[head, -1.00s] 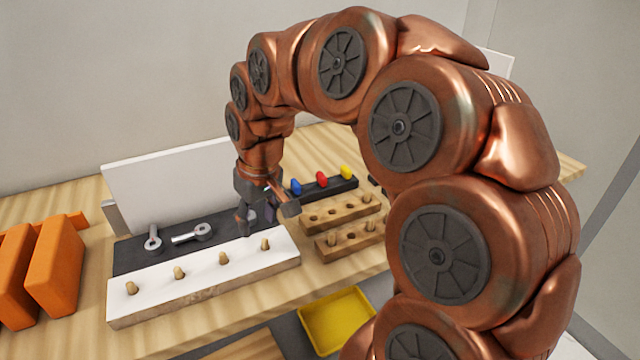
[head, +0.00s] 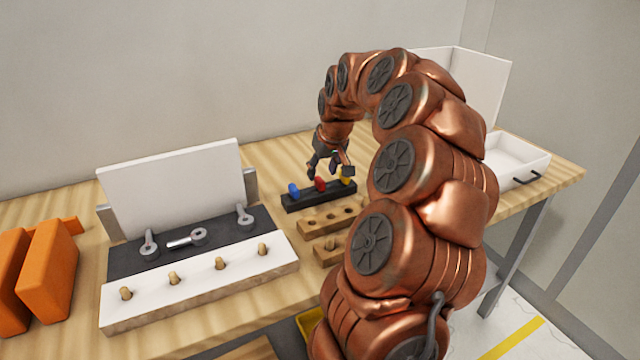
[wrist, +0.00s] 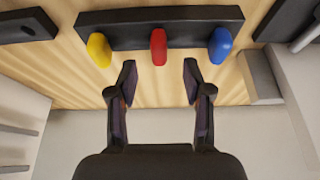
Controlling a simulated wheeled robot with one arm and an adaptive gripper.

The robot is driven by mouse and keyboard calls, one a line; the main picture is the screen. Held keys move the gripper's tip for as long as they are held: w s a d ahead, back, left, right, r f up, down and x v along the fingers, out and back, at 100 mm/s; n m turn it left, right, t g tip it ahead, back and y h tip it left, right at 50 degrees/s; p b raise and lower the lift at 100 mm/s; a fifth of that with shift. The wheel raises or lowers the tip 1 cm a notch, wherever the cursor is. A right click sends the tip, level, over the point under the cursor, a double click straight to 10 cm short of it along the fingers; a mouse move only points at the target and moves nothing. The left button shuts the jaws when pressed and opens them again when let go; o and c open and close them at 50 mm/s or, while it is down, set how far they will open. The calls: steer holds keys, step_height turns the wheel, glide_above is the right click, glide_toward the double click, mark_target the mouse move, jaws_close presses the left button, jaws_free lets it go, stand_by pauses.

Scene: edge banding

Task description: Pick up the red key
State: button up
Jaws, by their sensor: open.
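The red key (head: 321,184) stands in a black holder (head: 318,198) between a blue key (head: 294,190) and a yellow key (head: 345,174). In the wrist view the red key (wrist: 158,46) is in the middle of the holder (wrist: 130,33), with the yellow key (wrist: 99,49) on the left and the blue key (wrist: 220,45) on the right. My gripper (wrist: 158,75) is open and empty. Its fingertips point toward the red key, one on each side of its line, and look short of it. In the head view my gripper (head: 330,170) is just above the holder.
Wooden peg blocks (head: 330,218) lie just in front of the holder. A white-topped board with several pegs (head: 198,283), a white upright panel (head: 175,190) and metal wrenches (head: 190,239) are at left. Orange blocks (head: 45,273) stand far left. A white tray (head: 515,160) is at right.

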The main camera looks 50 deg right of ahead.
mark_target(320, 179)
steer(key=p+x, duration=0.1)
steer(key=x, duration=0.4)
steer(key=shift+d, duration=0.1)
steer(key=shift+c, duration=0.2)
steer(key=shift+r, duration=0.1)
jaws_close()
